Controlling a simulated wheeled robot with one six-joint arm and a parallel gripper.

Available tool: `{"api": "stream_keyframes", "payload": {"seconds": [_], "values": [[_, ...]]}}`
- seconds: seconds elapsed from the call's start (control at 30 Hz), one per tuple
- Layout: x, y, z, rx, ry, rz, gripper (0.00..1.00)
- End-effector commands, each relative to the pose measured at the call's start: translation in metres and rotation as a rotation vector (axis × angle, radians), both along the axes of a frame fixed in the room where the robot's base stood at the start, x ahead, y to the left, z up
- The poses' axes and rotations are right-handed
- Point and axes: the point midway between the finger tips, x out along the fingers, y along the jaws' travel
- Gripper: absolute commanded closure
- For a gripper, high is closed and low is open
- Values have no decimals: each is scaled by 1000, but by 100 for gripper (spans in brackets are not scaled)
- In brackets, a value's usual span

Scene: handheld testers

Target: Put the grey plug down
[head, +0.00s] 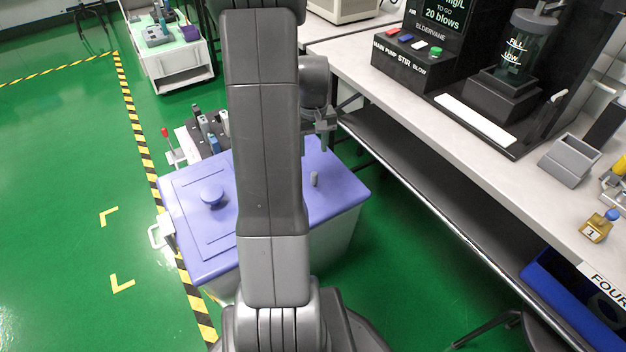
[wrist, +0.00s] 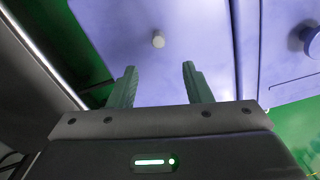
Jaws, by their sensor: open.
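The grey plug (head: 314,179) is a small cylinder on the purple lid (head: 345,196) of a cart or bin. In the head view it appears upright, just right of my arm. In the wrist view the plug (wrist: 158,39) shows end-on, beyond and between the fingertips. My gripper (head: 317,148) is open and empty, its fingers apart from the plug. In the wrist view both fingers of my gripper (wrist: 159,70) are spread, with bare lid between them. My arm hides part of the lid in the head view.
A round purple knob (head: 212,194) stands on a raised panel left of my arm. Handheld tools (head: 210,133) stand in a dark holder behind the lid. A workbench (head: 470,150) with a tester runs along the right. Green floor is open at left.

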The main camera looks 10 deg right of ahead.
Motion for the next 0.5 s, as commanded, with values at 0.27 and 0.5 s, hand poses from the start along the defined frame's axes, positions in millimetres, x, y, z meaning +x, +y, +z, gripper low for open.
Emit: {"api": "stream_keyframes", "payload": {"seconds": [0.27,0.5], "values": [[-1,0,-41,0,1,0,55],[-3,-1,-57,0,0,0,55]]}}
